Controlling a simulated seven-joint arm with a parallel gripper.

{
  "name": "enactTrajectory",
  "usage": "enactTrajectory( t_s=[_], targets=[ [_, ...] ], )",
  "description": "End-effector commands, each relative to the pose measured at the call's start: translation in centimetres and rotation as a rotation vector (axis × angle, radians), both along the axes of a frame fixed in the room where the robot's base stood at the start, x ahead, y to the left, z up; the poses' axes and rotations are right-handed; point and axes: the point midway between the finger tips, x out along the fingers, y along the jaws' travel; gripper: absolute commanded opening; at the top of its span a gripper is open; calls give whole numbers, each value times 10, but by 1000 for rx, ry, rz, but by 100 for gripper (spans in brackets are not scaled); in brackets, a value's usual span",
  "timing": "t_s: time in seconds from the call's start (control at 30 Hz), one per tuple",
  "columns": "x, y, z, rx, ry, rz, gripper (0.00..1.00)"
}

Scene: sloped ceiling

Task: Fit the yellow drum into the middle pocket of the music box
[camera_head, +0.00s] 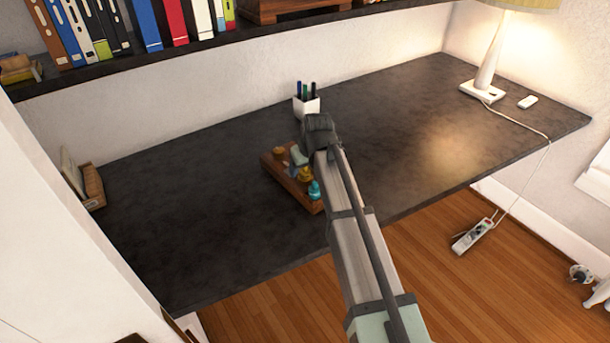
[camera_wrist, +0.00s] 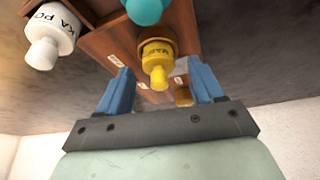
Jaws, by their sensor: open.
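The wooden music box (camera_head: 309,205) lies on the dark desk, partly hidden by my arm; its brown surface also shows in the wrist view (camera_wrist: 103,42). The yellow drum (camera_wrist: 157,50), with a knob and dark lettering, is at the box between a teal drum (camera_wrist: 147,10) and a brown-orange one (camera_wrist: 183,97). It shows as a small yellow piece in the head view (camera_head: 305,175). I cannot tell how deep it sits. My gripper (camera_wrist: 160,78) is open, its blue fingers to either side of the yellow drum's knob, apart from it.
A white lettered drum (camera_wrist: 52,30) is beside the box in the wrist view. A white pen cup (camera_head: 306,106) stands behind the box. A lamp (camera_head: 487,75) is at the far right and a small wooden holder (camera_head: 94,188) at the left. Much desk is clear.

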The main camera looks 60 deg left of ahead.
Motion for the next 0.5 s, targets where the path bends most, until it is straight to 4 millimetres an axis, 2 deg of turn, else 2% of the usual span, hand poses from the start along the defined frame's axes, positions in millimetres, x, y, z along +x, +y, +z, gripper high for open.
enactTrajectory(
  t_s=[0.2, 0.5],
  targets=[
    [0, 0, 0, 1, 0, 0, 66],
    [0, 0, 0, 1, 0, 0, 37]
  ],
)
